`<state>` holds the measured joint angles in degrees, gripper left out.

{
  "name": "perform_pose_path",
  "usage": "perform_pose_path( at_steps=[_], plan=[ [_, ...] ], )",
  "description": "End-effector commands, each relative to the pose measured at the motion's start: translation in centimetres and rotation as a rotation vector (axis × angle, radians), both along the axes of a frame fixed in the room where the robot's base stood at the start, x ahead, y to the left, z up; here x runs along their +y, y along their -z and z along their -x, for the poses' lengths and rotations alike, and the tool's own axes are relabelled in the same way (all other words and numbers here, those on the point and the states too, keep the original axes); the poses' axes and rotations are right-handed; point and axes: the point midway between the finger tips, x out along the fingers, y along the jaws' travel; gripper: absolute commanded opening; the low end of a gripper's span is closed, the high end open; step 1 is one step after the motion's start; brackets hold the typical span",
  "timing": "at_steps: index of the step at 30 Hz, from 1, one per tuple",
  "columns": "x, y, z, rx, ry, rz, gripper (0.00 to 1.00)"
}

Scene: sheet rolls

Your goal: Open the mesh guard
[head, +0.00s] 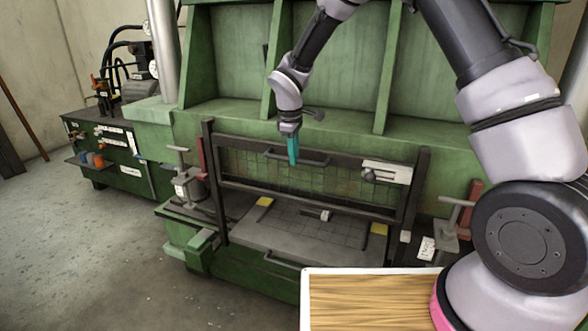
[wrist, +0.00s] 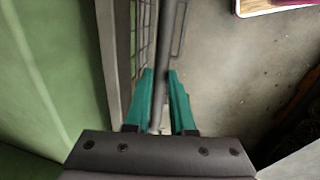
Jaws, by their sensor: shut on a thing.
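The mesh guard (head: 340,183) is a dark-framed wire panel across the front of a green press. It sits between two dark uprights, above an open gap that shows the press bed (head: 285,238). Its dark bar handle (head: 312,161) runs along the upper part of the panel. My gripper (head: 293,150) has teal fingers, comes down from above and is shut on the handle left of its middle. In the wrist view, the fingers (wrist: 161,90) lie on either side of the handle bar (wrist: 176,35), with the mesh to the left. The exact contact is partly hidden by the fingers.
Grey clamp-like fittings (head: 180,172) flank the press on both sides. A wood-topped tray (head: 365,298) is near the bottom. Bare concrete floor (head: 110,270) lies at the left.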

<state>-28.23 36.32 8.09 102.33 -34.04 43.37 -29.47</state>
Motion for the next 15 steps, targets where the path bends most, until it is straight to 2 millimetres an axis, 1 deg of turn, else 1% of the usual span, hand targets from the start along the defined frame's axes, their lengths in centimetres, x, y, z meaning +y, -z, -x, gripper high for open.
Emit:
perform_pose_path(
  at_steps=[1,4,14,15],
  plan=[
    [-0.1,-0.39,-0.05,-0.001,0.002,0.001,0.0],
    [-0.08,-0.76,-0.02,0.0,0.002,0.001,0.0],
    [-0.06,-0.83,-0.02,0.0,0.001,0.001,0.0],
    [-0.06,-0.83,-0.02,0.0,0.001,0.001,0.3]
  ],
)
